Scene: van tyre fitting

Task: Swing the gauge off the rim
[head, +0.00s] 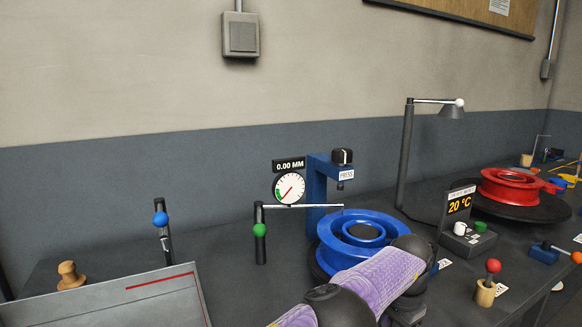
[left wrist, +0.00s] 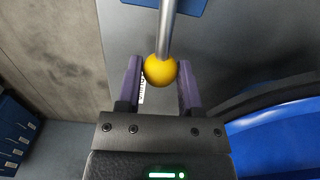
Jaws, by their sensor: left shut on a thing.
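The gauge (head: 289,188) has a round white dial under a display reading 0.00 MM. Its thin horizontal rod (head: 300,206) runs from a dark post with a green ball (head: 259,230) towards the blue rim (head: 330,228), with its tip by the rim's far left edge. My left arm crosses in front of the rim and hides its near side. In the left wrist view my left gripper (left wrist: 160,80) is shut on a yellow ball knob (left wrist: 160,71) at the end of a grey rod. That knob is hidden in the head view. My right gripper is not in view.
A blue press (head: 318,185) stands behind the rim. A lamp (head: 404,155), a 20 °C display (head: 459,205) and a red rim (head: 510,186) are to the right. A blue-ball post (head: 160,219), wooden knob (head: 70,275) and grey panel (head: 110,305) are at left.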

